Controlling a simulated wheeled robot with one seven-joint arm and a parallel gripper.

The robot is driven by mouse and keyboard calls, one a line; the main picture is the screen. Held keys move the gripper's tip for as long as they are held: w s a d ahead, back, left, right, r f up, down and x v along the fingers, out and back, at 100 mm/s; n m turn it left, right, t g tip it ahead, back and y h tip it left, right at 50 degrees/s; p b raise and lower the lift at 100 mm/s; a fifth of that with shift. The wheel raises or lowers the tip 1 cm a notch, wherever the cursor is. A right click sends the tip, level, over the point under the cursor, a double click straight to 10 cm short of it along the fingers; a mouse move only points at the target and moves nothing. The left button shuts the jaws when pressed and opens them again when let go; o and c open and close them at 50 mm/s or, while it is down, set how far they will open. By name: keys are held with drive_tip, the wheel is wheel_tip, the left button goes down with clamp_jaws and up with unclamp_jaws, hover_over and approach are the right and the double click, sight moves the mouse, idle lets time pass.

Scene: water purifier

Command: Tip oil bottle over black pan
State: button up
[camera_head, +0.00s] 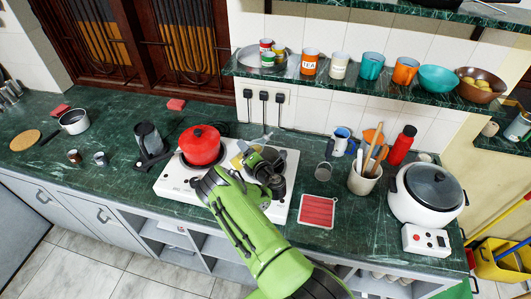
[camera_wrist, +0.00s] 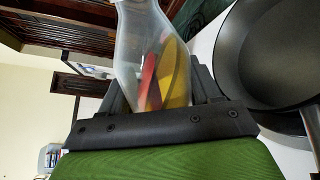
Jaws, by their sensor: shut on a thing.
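The clear oil bottle (camera_wrist: 148,40) is between the fingers of my gripper (camera_wrist: 157,95), which is shut on it in the wrist view. Yellow oil (camera_wrist: 176,75) lies along the right side of the bottle, with a reddish patch beside it. The wrist picture is rolled, and the bottle looks tipped well over. The black pan (camera_wrist: 265,50) is at the right of that view, apart from the bottle. In the head view my gripper (camera_head: 262,162) is over the right part of the white stove and hides most of the bottle and pan. I cannot see oil leaving the bottle.
A red pot (camera_head: 200,145) stands on the left of the white stove (camera_head: 176,184). A red-and-white mat (camera_head: 318,211), a utensil holder (camera_head: 363,178) and a rice cooker (camera_head: 427,195) are to the right. The shelf (camera_head: 345,84) holds cups and bowls above the counter.

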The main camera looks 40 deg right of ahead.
drive_tip(key=shift+a+f+m+y+p, duration=0.15)
drive_tip(key=shift+a+m+p, duration=0.15)
drive_tip(key=shift+m+p, duration=0.4)
drive_tip(key=shift+a+f+m+y+p, duration=0.15)
drive_tip(key=shift+a+m+p, duration=0.15)
drive_tip(key=shift+m, duration=0.6)
idle(3.7)
drive_tip(key=shift+r+m+p, duration=0.3)
drive_tip(key=shift+p, duration=0.25)
idle(1.2)
